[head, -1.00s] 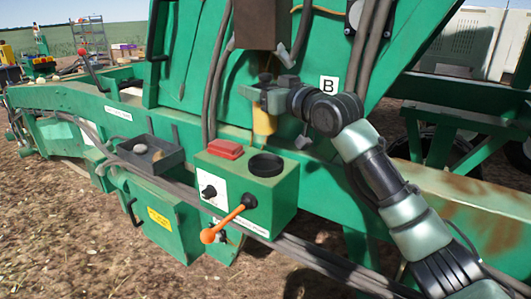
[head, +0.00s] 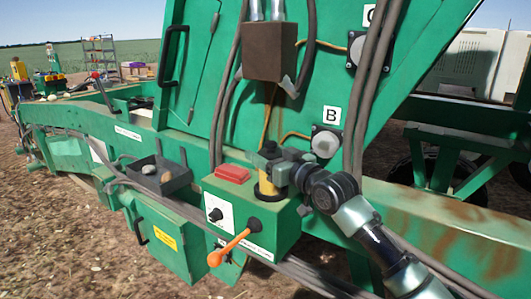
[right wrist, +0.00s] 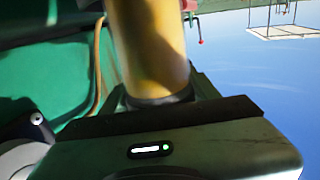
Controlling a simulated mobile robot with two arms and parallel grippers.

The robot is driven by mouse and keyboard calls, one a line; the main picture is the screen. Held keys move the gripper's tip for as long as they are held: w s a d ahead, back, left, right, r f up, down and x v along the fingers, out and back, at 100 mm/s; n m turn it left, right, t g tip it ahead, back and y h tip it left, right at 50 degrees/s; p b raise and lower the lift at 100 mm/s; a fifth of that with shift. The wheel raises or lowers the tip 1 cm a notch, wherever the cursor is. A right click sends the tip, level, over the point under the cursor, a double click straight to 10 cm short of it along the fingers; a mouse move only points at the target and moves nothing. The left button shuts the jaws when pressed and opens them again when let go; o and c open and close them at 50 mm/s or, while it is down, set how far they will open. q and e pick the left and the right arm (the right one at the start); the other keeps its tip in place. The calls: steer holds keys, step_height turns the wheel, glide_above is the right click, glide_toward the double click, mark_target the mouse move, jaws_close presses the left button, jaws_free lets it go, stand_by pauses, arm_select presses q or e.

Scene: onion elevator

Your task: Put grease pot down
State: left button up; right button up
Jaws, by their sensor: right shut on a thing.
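The yellow grease pot (head: 266,184) is upright in my right gripper (head: 274,172), which is shut around its upper part. The pot is at the right end of the green control box (head: 250,222), over the spot of the black round holder. The holder is mostly hidden, so I cannot tell whether the pot's base is seated in it. In the right wrist view the yellow pot (right wrist: 150,45) rises from a dark band at its lower end. My left gripper is not in view.
The box carries a red block (head: 232,174), a black knob (head: 215,215) and an orange-tipped lever (head: 230,247). A dark tray (head: 160,175) with a pale round thing stands left. Cables and a round fitting (head: 326,142) by label B are behind.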

steer(key=o, duration=1.6)
steer(key=shift+r, duration=0.15)
steer(key=shift+s+d, duration=0.2)
steer(key=shift+s, duration=0.05)
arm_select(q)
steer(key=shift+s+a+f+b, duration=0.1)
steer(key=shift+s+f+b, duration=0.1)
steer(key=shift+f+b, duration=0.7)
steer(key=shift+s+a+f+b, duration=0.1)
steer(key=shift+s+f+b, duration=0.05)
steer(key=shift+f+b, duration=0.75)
arm_select(e)
steer(key=v, duration=1.1)
steer(key=shift+s+d, duration=0.15)
steer(key=shift+d, duration=0.05)
